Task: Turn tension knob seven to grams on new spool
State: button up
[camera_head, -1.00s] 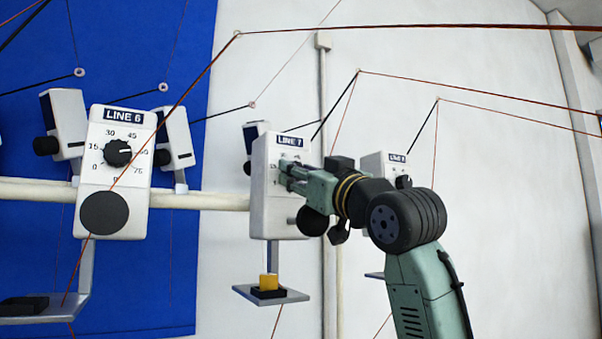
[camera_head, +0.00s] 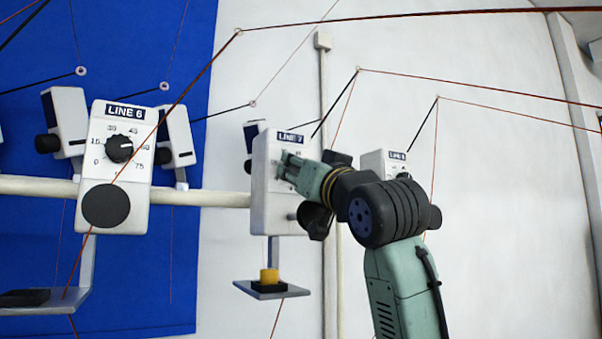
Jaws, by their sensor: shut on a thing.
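The LINE 7 unit (camera_head: 266,185) is a white box on the horizontal rail, right of centre-left in the head view. My gripper (camera_head: 284,165) is at the upper front of this box, where its knob sits, and is shut on the tension knob. The fingers and wrist hide the knob, its pointer and most of its scale, so its setting cannot be read. A small shelf (camera_head: 293,295) below the box carries a yellow spool (camera_head: 269,275) on a black base. No gram figure is readable there.
The LINE 6 unit (camera_head: 115,170) at left has a black knob (camera_head: 119,149) pointing up and right. The LINE 8 unit (camera_head: 372,162) stands behind my arm. Red threads and thin black rods cross the space above. A white rail (camera_head: 220,199) joins the units.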

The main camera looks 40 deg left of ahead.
jog(key=m+t+h, duration=0.1)
jog(key=m, duration=0.2)
jog(key=m+t+h, duration=0.1)
jog(key=m, duration=0.2)
jog(key=shift+s+r+m+t, duration=0.15)
jog(key=shift+s+m+t, duration=0.05)
jog(key=shift+m+t, duration=0.2)
jog(key=shift+a+r+m+t+h+p, duration=0.15)
jog(key=shift+m+h, duration=0.8)
jog(key=shift+m, duration=1.2)
jog(key=shift+d+m+t+h+p, duration=0.1)
jog(key=shift+m+h+p, duration=0.2)
jog(key=shift+m+h, duration=1.25)
jog(key=shift+a+r+m+t+h+p, duration=0.1)
jog(key=shift+m+h+p, duration=0.15)
jog(key=shift+m, duration=2.85)
jog(key=o, duration=1.1)
jog(key=shift+o, duration=0.2)
jog(key=shift+s, duration=0.1)
